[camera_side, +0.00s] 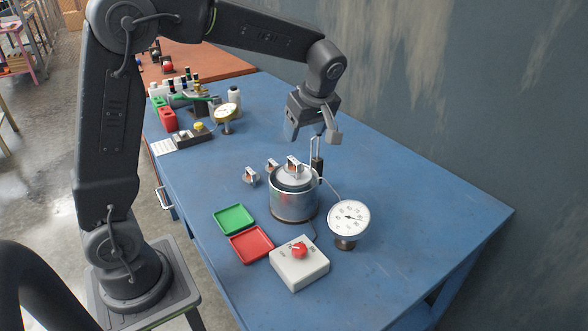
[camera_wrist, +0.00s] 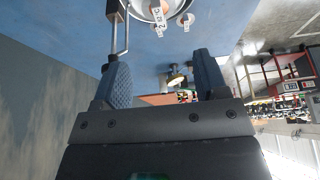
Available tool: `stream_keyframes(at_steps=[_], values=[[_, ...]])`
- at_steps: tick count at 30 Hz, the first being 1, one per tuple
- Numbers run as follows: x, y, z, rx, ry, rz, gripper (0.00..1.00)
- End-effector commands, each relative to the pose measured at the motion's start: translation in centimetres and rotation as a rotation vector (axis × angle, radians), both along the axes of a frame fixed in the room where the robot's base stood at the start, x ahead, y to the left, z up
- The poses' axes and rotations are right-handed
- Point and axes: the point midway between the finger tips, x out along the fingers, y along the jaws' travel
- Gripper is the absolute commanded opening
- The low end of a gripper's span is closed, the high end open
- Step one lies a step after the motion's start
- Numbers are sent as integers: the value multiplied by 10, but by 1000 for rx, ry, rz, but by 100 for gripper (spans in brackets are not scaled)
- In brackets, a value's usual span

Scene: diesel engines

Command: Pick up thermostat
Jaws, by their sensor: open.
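Small metal thermostats with white labels show in the side view. One thermostat (camera_side: 250,175) and another thermostat (camera_side: 271,165) stand on the blue table left of a metal pot (camera_side: 294,202). A third labelled piece (camera_side: 294,165) is at the pot's top. In the wrist view, labelled pieces (camera_wrist: 158,15) show at the top edge by the pot, which is partly cut off. My gripper (camera_side: 312,132) is open and empty, above and behind the pot. Its two fingers also show wide apart in the wrist view (camera_wrist: 163,82).
A thin metal rod or loop with a black part (camera_side: 318,168) stands beside the pot, below my gripper. A dial gauge (camera_side: 349,217), a control box with red knob (camera_side: 299,263), a green tray (camera_side: 234,219) and a red tray (camera_side: 251,245) are nearby. The table's right side is clear.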

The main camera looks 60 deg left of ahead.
Motion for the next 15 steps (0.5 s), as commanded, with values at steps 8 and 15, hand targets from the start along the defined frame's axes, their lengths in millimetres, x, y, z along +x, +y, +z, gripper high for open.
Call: stream_keyframes(at_steps=[8,15], values=[[6,15,-30,13,-1,59,67],[6,31,-71,13,-2,55,67]])
